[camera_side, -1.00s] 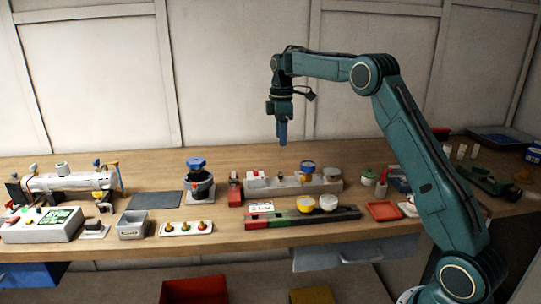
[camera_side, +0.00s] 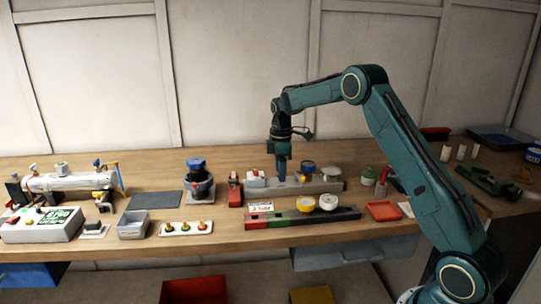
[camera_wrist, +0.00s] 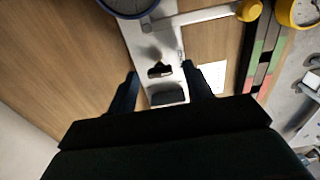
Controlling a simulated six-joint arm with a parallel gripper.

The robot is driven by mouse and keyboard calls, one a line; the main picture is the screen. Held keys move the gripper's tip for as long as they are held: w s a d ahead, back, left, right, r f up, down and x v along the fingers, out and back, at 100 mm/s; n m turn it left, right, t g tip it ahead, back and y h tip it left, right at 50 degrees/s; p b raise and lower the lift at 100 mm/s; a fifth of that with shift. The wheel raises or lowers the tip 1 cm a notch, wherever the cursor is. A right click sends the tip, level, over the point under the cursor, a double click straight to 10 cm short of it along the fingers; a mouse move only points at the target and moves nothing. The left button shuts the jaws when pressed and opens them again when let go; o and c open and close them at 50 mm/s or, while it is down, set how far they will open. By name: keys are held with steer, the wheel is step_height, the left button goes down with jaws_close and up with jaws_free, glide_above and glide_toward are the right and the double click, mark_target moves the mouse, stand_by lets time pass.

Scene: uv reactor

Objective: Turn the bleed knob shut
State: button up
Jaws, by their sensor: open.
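A small black knob (camera_wrist: 160,71), which looks like the bleed knob, sits on the pale manifold block (camera_wrist: 141,42) in the wrist view. My gripper (camera_wrist: 160,70) is open, with one finger on each side of the knob in that view. I cannot tell whether the fingers touch it. In the side view my gripper (camera_side: 282,178) points down at the middle of the pale block (camera_side: 325,185), and the knob is hidden there. A dark rounded part (camera_wrist: 170,96) lies on the block just below the knob in the wrist view.
A blue-rimmed gauge (camera_wrist: 128,6) and a yellow valve handle (camera_wrist: 249,10) are close by in the wrist view. A red valve (camera_side: 235,192) stands left of the block. Bare wood lies behind.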

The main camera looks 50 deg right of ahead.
steer(key=shift+f, duration=0.1)
steer(key=c, duration=1)
steer(key=shift+m, duration=0.4)
steer(key=m, duration=0.8)
steer(key=shift+m, duration=0.4)
steer(key=m, duration=0.4)
steer(key=shift+m, duration=2.2)
